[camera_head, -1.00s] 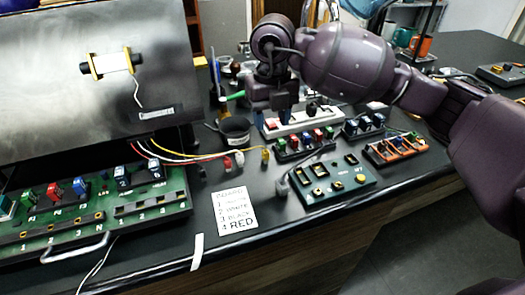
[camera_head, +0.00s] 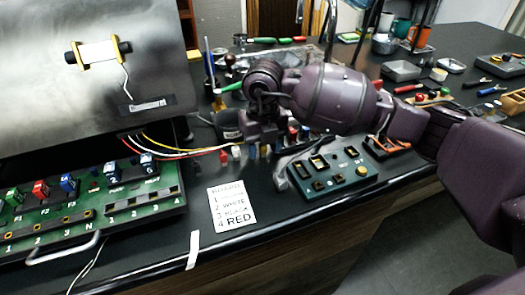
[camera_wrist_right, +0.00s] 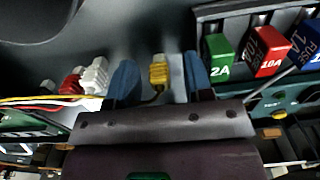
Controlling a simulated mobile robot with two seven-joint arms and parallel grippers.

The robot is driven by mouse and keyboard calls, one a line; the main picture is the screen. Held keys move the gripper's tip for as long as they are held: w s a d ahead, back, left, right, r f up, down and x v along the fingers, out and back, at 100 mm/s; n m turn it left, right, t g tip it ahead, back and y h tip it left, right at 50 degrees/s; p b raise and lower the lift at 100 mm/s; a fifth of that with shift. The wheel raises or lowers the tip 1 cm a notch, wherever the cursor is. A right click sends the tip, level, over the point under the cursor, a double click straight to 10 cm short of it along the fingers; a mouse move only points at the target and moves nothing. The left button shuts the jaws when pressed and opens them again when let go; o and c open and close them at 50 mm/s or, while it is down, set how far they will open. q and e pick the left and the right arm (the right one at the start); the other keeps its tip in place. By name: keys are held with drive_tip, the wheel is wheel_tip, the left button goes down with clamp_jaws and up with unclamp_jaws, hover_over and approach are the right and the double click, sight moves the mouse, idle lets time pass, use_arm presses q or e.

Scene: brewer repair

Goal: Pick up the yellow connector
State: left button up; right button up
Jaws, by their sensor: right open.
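The yellow connector (camera_wrist_right: 158,72) stands between the two blue fingers of my right gripper (camera_wrist_right: 161,78) in the right wrist view. There are gaps on both sides, and the open fingers do not hold it. In the head view my right gripper (camera_head: 263,148) is low over the bench at the ends of the coloured wires, and its hand largely hides the yellow connector. The red connector (camera_wrist_right: 72,80) and white connector (camera_wrist_right: 96,75) sit beside it, to the left of the fingers. My left gripper is out of view.
A fuse rack with a green fuse (camera_wrist_right: 218,58) and a red fuse (camera_wrist_right: 267,52) stands right of the fingers. A green socket board (camera_head: 335,172), a printed card (camera_head: 232,205) and the brewer's green panel (camera_head: 100,205) lie around. The bench near the card is clear.

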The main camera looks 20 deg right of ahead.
drive_tip(key=shift+r, duration=0.1)
drive_tip(key=shift+c, duration=0.2)
drive_tip(key=c, duration=0.5)
clamp_jaws()
drive_tip(key=shift+r, duration=0.1)
